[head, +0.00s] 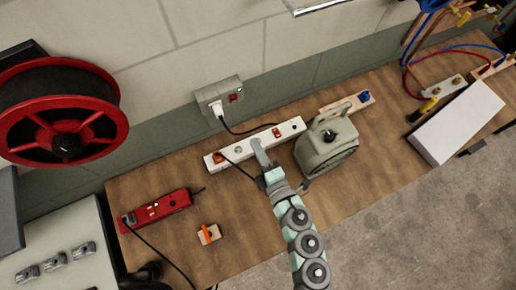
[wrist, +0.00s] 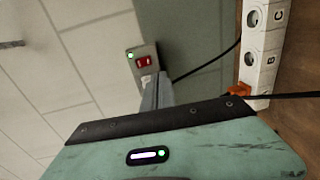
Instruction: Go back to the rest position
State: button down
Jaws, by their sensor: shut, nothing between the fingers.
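My gripper (head: 258,145) is shut and empty. In the head view my arm reaches up from the bottom centre, and the gripper overlaps the middle of a white power strip (head: 290,129) on the wooden bench. I cannot tell whether the fingers touch the strip. In the wrist view the shut fingers (wrist: 156,92) point toward the wall socket box (wrist: 143,62), with its red switch and green light. The strip (wrist: 262,45) stands at the right there, labelled B and C, with an orange part at its lower end.
A grey-green machine (head: 327,150) stands just right of my gripper. A red power strip (head: 155,209) and an orange-handled block (head: 208,234) lie left on the bench (head: 245,220). A red cable reel (head: 60,112) is upper left. A white box (head: 457,122) is right. Cables cross the bench.

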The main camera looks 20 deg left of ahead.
jog(key=shift+s+d, duration=0.25)
jog(key=shift+d, duration=0.05)
dwell(0.5)
